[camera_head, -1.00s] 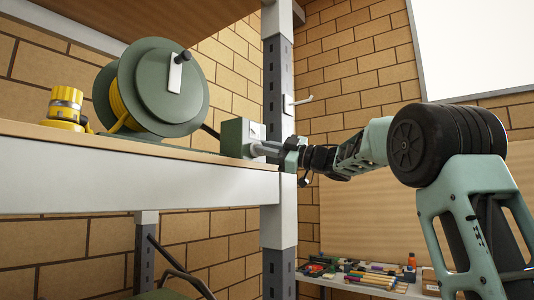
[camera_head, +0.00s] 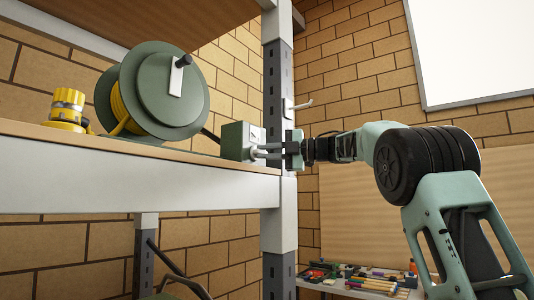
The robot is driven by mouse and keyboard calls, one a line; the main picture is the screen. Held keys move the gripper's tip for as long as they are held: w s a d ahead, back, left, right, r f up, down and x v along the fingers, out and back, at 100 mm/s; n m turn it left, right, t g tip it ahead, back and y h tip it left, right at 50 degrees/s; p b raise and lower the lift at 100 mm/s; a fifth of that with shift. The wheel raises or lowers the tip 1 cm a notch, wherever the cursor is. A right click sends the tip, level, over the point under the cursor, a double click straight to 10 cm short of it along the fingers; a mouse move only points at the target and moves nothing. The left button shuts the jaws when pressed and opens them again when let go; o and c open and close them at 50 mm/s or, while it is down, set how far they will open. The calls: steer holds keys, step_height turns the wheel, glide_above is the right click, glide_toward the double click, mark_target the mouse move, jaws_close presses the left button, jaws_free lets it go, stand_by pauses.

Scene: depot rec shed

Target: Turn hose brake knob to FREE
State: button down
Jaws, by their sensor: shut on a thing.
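The green hose reel (camera_head: 152,90) stands on the shelf (camera_head: 140,178), with yellow hose wound between its discs and a crank on its face. To its right, near the shelf's end, is a small green-grey box (camera_head: 236,141), joined to the reel by a dark hose. My gripper (camera_head: 262,151) reaches in from the right and is shut at the box's right face. The knob between the fingers is mostly hidden, and its setting and any FREE marking cannot be read.
A yellow fitting (camera_head: 67,107) stands at the shelf's left. A grey upright post (camera_head: 278,90) with a hook (camera_head: 303,104) rises right behind my gripper. A low table (camera_head: 350,284) with tools and bottles is below right.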

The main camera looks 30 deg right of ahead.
steer(key=shift+g, duration=0.3)
steer(key=shift+f, duration=0.1)
steer(key=c, duration=1.4)
jaws_free()
steer(key=shift+c, duration=0.2)
steer(key=b+v, duration=0.4)
steer(key=v, duration=1.3)
steer(key=shift+s, duration=0.25)
steer(key=shift+d, duration=0.1)
